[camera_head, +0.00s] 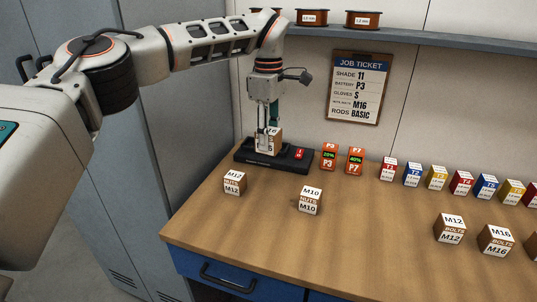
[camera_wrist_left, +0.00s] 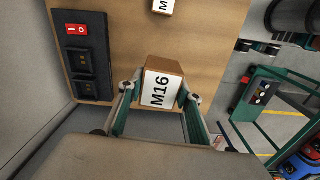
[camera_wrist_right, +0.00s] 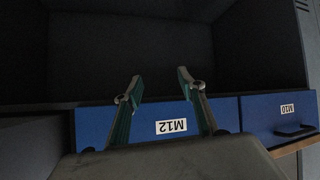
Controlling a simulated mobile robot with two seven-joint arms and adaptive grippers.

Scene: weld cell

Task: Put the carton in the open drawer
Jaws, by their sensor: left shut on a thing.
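My left gripper (camera_head: 268,132) is shut on a carton (camera_head: 275,138), holding it near the back left of the bench by the black charger. In the left wrist view the carton (camera_wrist_left: 161,88) is brown with a white M16 label, between the fingertips (camera_wrist_left: 163,92). My right gripper (camera_wrist_right: 156,90) shows only in the right wrist view, fingers apart and empty, in front of blue drawer fronts. One drawer front (camera_wrist_right: 215,112) is labelled M12, another (camera_wrist_right: 262,113) M10; both labels appear upside down. A blue drawer front (camera_head: 190,264) also shows under the bench. No drawer interior is visible.
The black charger (camera_head: 245,157) has a red switch; two orange batteries (camera_head: 329,156) stand beside it. M12 nuts (camera_head: 234,183), M10 nuts (camera_head: 310,201) and bolt cartons (camera_head: 450,229) stand on the bench. Small coloured boxes line the back.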

